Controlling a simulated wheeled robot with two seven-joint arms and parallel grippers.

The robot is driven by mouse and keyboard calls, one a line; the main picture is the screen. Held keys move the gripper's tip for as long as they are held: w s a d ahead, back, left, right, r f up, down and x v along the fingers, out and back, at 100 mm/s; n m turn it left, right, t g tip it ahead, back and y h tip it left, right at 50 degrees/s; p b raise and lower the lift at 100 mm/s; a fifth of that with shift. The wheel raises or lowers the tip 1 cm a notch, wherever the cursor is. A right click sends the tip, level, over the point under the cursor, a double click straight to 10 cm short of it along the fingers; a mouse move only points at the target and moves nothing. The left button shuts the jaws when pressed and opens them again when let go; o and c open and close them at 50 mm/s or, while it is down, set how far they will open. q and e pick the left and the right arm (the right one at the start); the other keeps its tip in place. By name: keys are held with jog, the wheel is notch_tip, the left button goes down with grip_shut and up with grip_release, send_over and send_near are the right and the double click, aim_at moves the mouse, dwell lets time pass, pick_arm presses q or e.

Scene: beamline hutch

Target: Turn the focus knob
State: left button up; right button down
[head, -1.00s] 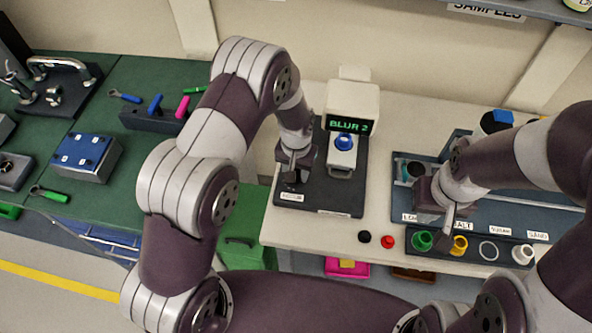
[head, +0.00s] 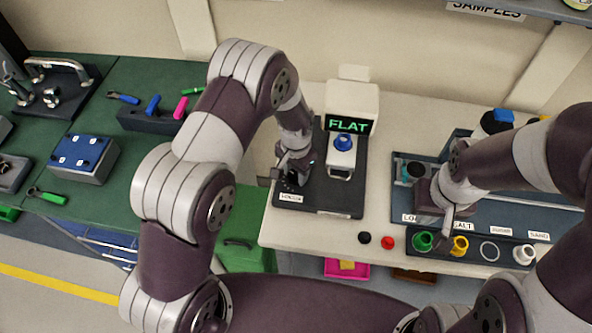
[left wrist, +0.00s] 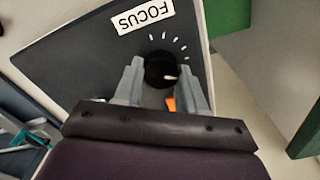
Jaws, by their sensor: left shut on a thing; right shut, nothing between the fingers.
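The black focus knob (left wrist: 160,70) with a white pointer line sits on a dark base plate, beside a white FOCUS label (left wrist: 143,16) and an arc of white tick marks. My left gripper (left wrist: 162,82) is shut on the knob, with one grey finger on each side of it. In the head view my left gripper (head: 290,178) covers the knob. The instrument's screen (head: 348,125) reads FLAT in green. My right gripper (head: 446,232) is shut and empty above the labelled tray at the right.
A blue-topped part (head: 343,143) stands on the plate below the screen. Small black (head: 364,238) and red (head: 388,242) caps lie near the bench's front edge. Green (head: 423,241) and yellow (head: 460,246) containers stand in the front row at the right. The green bench (head: 140,75) lies to the left.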

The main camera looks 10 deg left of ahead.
aim_at(296, 174)
pick_arm(q)
jog(key=shift+w+r, duration=0.1)
jog(key=o, duration=1.1)
jog(key=shift+c, duration=0.2)
jog(key=shift+r, duration=0.25)
notch_tip(296, 174, up, 12)
jog(key=b, duration=0.2)
jog(key=shift+r, duration=0.1)
